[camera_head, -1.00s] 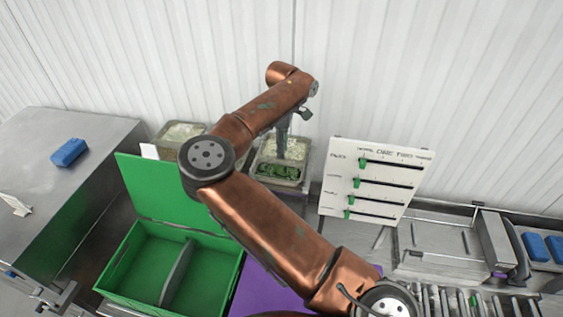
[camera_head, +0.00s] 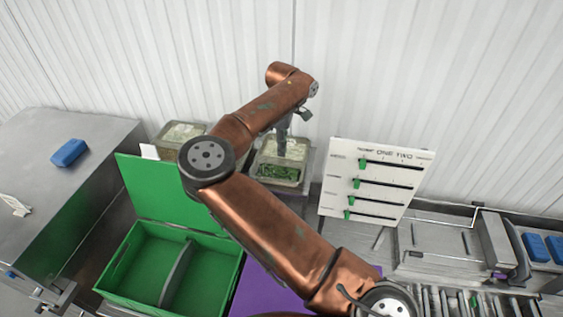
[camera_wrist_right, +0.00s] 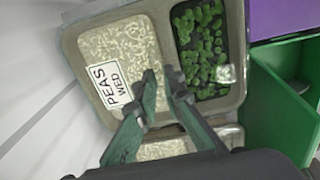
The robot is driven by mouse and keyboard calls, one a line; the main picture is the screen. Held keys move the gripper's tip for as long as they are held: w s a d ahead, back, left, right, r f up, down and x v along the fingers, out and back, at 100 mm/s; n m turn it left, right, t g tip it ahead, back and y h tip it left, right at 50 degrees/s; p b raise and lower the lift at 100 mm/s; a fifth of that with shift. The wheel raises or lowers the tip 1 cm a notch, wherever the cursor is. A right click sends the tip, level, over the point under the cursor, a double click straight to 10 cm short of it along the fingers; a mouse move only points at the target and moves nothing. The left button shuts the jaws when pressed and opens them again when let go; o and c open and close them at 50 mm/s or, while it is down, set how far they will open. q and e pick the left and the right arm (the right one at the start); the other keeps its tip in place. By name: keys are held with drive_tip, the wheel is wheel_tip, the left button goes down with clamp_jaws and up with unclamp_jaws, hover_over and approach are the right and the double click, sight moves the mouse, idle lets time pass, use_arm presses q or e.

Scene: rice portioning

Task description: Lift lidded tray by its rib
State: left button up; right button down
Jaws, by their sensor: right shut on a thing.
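A lidded tray (camera_head: 264,178) sits by the back wall, left of the white board. In the right wrist view the tray (camera_wrist_right: 240,88) has a rice compartment and a green pea compartment with a raised rib between them. A label (camera_wrist_right: 114,86) reading PEAS WED lies over the rice side. My right gripper (camera_head: 283,139) comes down from above at the tray. In the wrist view its fingertips (camera_wrist_right: 160,77) are shut on the rib. The head view does not clearly show whether the tray is off its support. My left gripper is not in view.
A second tray (camera_head: 180,131) stands to the left, partly behind my arm. A green divided box (camera_head: 128,262) with a raised green panel stands in front, beside a purple surface (camera_head: 252,290). The white slider board (camera_head: 335,176) stands close to the right. Blue blocks lie at both sides.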

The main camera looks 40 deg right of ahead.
drive_tip(key=shift+r, duration=0.2)
drive_tip(key=shift+r+p, duration=0.8)
drive_tip(key=shift+r, duration=1.3)
